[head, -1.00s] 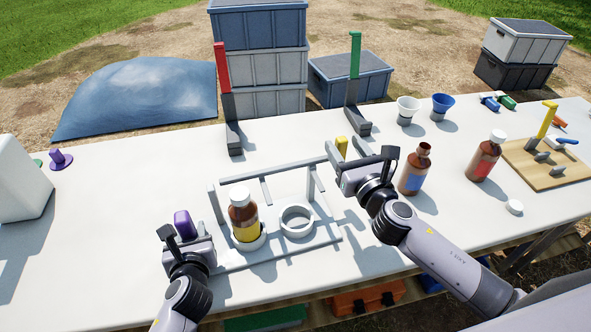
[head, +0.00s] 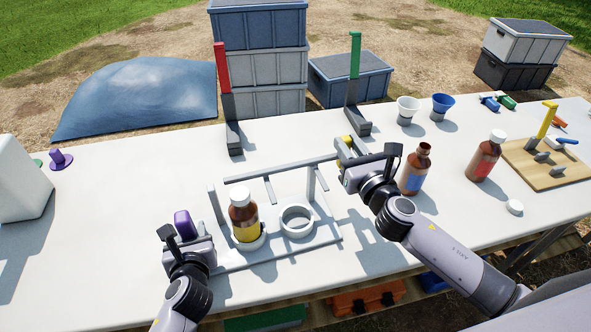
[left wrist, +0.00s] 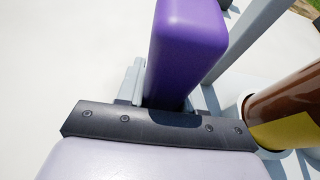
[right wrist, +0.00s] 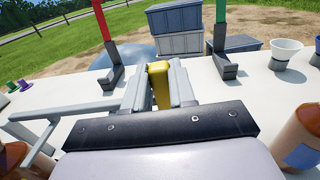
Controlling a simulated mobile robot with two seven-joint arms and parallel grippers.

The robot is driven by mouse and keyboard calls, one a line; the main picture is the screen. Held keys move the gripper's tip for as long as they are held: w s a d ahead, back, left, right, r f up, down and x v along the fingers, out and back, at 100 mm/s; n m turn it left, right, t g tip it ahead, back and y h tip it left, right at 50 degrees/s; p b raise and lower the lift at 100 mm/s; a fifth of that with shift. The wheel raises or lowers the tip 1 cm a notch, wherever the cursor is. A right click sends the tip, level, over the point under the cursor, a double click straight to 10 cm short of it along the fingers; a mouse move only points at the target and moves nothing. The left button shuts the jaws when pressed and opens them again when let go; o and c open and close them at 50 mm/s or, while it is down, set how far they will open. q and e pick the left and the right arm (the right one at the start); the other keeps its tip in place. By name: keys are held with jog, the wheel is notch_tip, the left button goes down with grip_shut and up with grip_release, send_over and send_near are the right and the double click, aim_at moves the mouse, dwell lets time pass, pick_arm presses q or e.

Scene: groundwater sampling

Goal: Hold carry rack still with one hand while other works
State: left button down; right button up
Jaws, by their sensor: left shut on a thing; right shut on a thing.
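The grey carry rack (head: 328,239) stands on the white table, with a top bar on posts and two ring holders. A brown bottle with a yellow label (head: 244,215) stands upright in the left ring; the right ring (head: 297,221) is empty. My left gripper (head: 187,235) is shut on a purple grip block (left wrist: 187,45) at the rack's left side. My right gripper (head: 350,152) is shut on a yellow block (right wrist: 160,85) beside the bar's right end. I cannot tell whether the yellow block is joined to the rack.
A blue-label bottle (head: 414,172) is close right of my right gripper, uncapped. A red-label bottle (head: 484,158), a loose white cap (head: 515,207) and a wooden board (head: 548,172) lie farther right. Red (head: 222,68) and green (head: 355,55) uprights stand behind. The table's left-middle is clear.

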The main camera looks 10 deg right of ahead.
jog(key=o, duration=0.9)
jog(key=shift+o, duration=0.2)
jog(key=s+d, duration=0.1)
jog(key=s, duration=1.1)
jog(key=shift+d, duration=0.1)
pick_arm(q)
jog(key=c, duration=0.6)
grip_release()
jog(key=shift+c, duration=0.2)
